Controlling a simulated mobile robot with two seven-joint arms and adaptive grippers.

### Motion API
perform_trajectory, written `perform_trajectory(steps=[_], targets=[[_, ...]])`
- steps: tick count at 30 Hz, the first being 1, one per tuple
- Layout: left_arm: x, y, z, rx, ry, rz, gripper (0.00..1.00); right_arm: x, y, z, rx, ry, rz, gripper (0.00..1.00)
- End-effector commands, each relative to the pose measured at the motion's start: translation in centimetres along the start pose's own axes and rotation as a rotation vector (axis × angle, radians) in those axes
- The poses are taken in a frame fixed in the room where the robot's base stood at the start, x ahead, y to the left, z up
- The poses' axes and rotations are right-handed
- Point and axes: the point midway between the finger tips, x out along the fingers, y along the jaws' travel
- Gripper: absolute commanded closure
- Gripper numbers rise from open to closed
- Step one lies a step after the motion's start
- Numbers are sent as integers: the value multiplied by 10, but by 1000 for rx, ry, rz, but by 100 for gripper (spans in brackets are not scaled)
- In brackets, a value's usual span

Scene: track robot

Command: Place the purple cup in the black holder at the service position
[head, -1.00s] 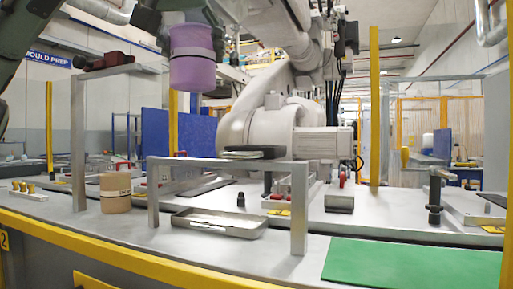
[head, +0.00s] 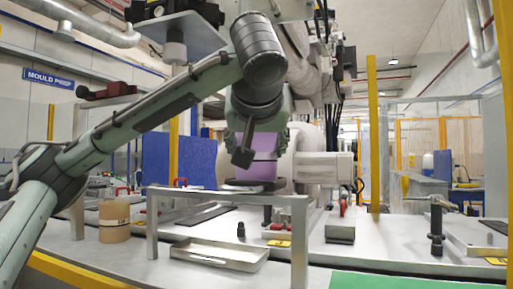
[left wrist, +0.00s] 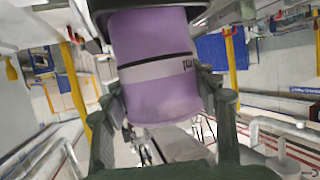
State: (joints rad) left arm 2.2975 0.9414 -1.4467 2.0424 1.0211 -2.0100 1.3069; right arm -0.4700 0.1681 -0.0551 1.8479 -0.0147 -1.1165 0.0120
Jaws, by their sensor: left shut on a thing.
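The purple cup (head: 263,146) is in my left gripper (head: 250,140), partly hidden behind the gripper in the head view. In the left wrist view the cup (left wrist: 155,70) sits between the two fingers of the gripper (left wrist: 165,112), with a pale band and dark marking. The flat black holder (head: 240,187) lies on top of the grey bridge-shaped stand (head: 230,196). The cup's lower end appears just above or at the holder; I cannot tell whether they touch. My right gripper is not in view.
A shallow metal tray (head: 220,254) lies below the stand. A brown cylinder (head: 114,222) stands left of the stand. A green mat (head: 390,280) is at the front right. A dark post fixture (head: 436,222) stands at right. A large white machine arm (head: 315,168) is behind.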

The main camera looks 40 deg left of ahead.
Motion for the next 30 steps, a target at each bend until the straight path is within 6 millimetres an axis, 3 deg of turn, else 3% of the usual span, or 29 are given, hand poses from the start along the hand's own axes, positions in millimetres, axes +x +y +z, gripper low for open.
perform_trajectory(steps=[14,15,19,30], targets=[[2,0,5,-1,1,0,69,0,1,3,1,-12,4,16],[2,0,4,-1,1,0,36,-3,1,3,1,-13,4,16],[2,0,4,-1,1,0,20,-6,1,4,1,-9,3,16],[1,0,2,-1,1,0,20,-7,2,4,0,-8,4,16]])
